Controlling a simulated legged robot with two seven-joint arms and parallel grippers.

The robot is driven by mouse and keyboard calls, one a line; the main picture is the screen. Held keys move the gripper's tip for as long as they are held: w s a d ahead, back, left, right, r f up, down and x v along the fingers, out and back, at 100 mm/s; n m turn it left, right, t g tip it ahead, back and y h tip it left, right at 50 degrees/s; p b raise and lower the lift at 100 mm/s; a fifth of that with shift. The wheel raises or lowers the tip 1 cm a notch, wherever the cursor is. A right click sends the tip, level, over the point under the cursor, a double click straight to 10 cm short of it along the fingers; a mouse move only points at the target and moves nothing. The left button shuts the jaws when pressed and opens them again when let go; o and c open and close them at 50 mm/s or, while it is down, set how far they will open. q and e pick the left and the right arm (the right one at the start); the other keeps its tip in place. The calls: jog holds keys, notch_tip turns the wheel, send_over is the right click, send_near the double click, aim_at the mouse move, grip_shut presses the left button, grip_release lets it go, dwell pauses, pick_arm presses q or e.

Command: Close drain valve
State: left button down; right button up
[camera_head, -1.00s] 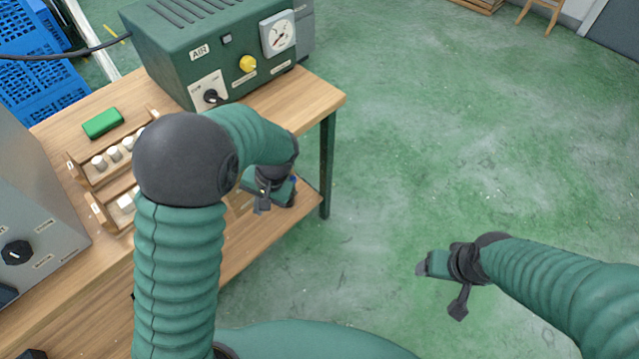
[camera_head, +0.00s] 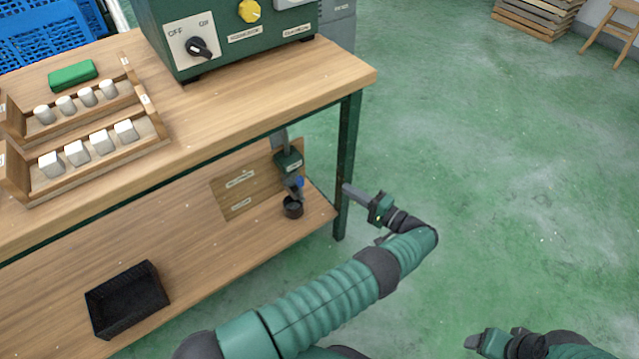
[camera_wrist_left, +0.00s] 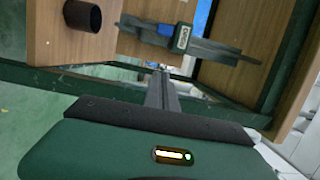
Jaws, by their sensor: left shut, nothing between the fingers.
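The drain fitting, a small dark green unit (camera_head: 289,160) with a pipe, is at the right end of the lower shelf against a wooden label board (camera_head: 240,190). Its blue handle (camera_head: 298,182) sits just above a round black cup (camera_head: 293,208). The left wrist view also shows the green unit (camera_wrist_left: 183,38), the blue handle (camera_wrist_left: 165,30) and the cup (camera_wrist_left: 82,15). My left gripper (camera_head: 347,188) is shut and empty, pointing toward the fitting from the right, apart from it. My right gripper (camera_head: 471,342) is low at the right; its jaw opening is unclear.
The table leg (camera_head: 346,150) stands close to my left fingertips. A black basket (camera_head: 127,300) lies on the lower shelf. Above are the tabletop (camera_head: 220,120), racks of white pieces (camera_head: 85,150) and a green control box (camera_head: 180,65).

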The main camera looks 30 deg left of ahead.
aim_at(300, 188)
pick_arm(q)
jog(key=s+a+b, duration=0.1)
jog(key=s+a, duration=0.1)
jog(key=a, duration=0.9)
jog(key=shift+s+a+b, duration=0.15)
jog(key=shift+a+b, duration=0.1)
jog(key=shift+b, duration=0.1)
pick_arm(e)
jog(key=shift+x, duration=0.85)
jog(key=shift+s, duration=0.3)
